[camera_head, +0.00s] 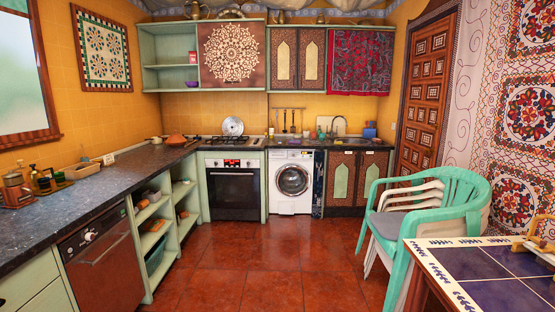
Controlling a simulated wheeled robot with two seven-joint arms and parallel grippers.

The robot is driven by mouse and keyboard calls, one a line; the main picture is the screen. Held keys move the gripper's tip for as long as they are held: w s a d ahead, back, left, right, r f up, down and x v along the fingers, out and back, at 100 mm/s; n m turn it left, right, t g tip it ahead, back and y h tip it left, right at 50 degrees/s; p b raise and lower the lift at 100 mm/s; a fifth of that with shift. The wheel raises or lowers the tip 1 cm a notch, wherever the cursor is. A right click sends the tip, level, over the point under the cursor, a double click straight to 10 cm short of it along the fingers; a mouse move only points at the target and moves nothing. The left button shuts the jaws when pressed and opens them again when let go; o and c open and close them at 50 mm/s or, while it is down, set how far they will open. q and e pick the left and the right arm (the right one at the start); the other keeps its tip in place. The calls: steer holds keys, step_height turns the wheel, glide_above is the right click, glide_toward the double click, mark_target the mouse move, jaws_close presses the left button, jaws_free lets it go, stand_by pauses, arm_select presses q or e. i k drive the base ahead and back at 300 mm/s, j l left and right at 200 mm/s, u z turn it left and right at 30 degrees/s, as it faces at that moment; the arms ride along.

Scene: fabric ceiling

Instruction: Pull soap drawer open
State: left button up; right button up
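The white washing machine (275,208) stands under the counter at the back, between the oven and the patterned cabinet doors. Its round door (292,180) looks closed. The soap drawer (280,155) appears to be at the upper left of its front panel. It looks flush with the panel, but it is too small to see clearly. Neither of my grippers is in view.
The oven (232,190) is left of the washer. A dark counter (70,215) with open shelves runs along the left. Stacked green and white chairs (440,195) and a tiled table (490,265) stand at right. The red tiled floor (270,260) between is clear.

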mark_target(272, 154)
steer(key=i, duration=2.1)
